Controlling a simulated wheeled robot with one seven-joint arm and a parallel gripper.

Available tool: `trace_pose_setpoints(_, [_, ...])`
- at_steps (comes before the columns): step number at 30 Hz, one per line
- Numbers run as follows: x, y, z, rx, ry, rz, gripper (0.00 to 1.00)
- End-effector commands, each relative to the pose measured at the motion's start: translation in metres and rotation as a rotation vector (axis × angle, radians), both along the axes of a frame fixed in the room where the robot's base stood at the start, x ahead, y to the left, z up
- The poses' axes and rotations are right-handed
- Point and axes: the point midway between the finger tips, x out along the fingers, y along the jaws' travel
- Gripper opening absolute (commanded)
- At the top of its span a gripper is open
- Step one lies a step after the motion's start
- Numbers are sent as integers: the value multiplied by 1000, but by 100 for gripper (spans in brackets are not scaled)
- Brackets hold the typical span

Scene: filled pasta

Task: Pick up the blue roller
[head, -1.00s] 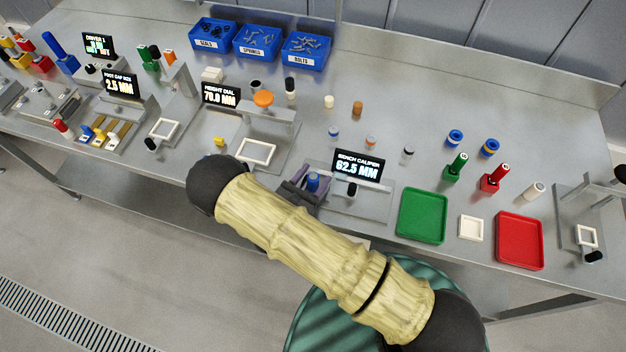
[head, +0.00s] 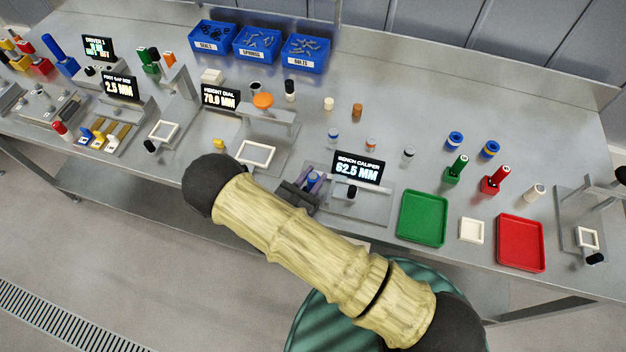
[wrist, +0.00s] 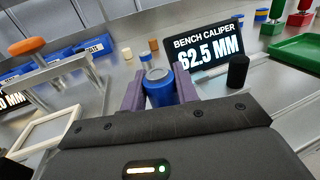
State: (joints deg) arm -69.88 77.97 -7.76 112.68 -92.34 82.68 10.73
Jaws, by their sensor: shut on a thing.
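The blue roller (wrist: 159,90) is a short upright cylinder with a pale metallic top, between the two purple fingers of my gripper (wrist: 160,92) in the wrist view. The gripper is shut on it. In the head view the blue roller (head: 313,180) shows small between the fingers of my gripper (head: 313,184), at the left end of the bench caliper (head: 362,204). The caliper display (head: 358,170) reads 62.5 MM. The roller's lower end is hidden, so I cannot tell whether it touches the caliper.
A green tray (head: 423,218), a white pad (head: 471,230) and a red tray (head: 520,241) lie to the right. Several small cylinders stand behind the caliper. The height dial stand (head: 268,125) is to the left.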

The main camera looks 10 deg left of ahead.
Motion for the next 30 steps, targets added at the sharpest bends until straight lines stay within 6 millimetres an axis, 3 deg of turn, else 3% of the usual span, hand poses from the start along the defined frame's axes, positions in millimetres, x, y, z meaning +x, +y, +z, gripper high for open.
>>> trace_pose_setpoints(15, [0, 1, 76, 3, -2, 2, 1])
trace_pose_setpoints(21, [0, 0, 88, 1, -1, 1, 1])
trace_pose_setpoints(30, [0, 0, 89, 0, -1, 1, 1])
